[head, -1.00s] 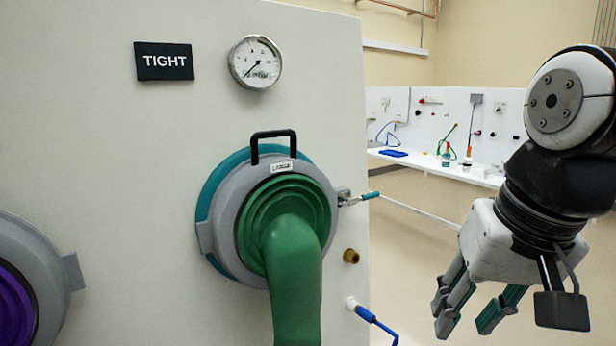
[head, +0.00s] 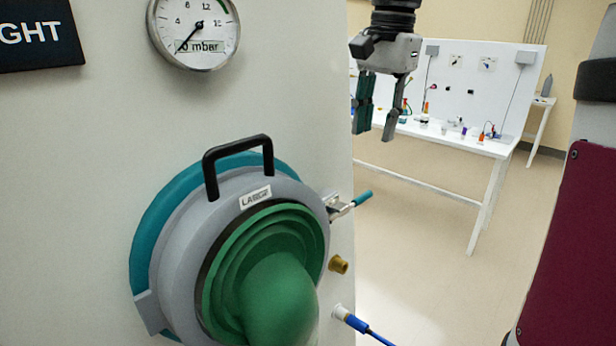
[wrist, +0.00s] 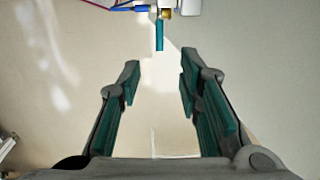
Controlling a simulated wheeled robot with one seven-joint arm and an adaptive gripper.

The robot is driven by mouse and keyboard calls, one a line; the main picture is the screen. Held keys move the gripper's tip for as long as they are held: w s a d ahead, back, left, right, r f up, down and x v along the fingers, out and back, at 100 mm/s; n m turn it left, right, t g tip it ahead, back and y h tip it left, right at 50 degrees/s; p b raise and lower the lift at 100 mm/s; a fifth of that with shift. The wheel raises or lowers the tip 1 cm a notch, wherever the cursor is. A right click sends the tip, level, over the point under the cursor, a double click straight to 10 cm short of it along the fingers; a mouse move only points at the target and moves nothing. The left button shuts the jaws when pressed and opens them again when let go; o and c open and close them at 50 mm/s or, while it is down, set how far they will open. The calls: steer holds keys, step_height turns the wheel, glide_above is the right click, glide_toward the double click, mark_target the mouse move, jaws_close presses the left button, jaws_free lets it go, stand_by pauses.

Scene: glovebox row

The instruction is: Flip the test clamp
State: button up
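The test clamp (head: 342,207) is a small metal toggle clamp with a teal handle (head: 362,198). It sits at the right side of the grey port ring, and its handle points right and slightly up. In the wrist view the teal handle (wrist: 159,36) stands at the top centre, beyond the fingertips. My gripper (head: 375,122) hangs fingers down, above and slightly right of the clamp, apart from it. In the wrist view my gripper (wrist: 157,75) is open, with nothing between its teal-padded fingers.
The grey ring (head: 174,250) holds a green glove (head: 275,290) and a black handle (head: 209,170). A brass fitting (head: 338,264) and a blue-sleeved hose (head: 356,323) lie below the clamp. A gauge (head: 193,31) is above. A white bench (head: 445,140) stands behind; floor between is clear.

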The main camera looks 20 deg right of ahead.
mark_target(364, 195)
steer(key=f, duration=1.3)
steer(key=shift+w+a, duration=0.2)
steer(key=shift+w, duration=0.2)
steer(key=shift+c, duration=0.4)
jaws_close()
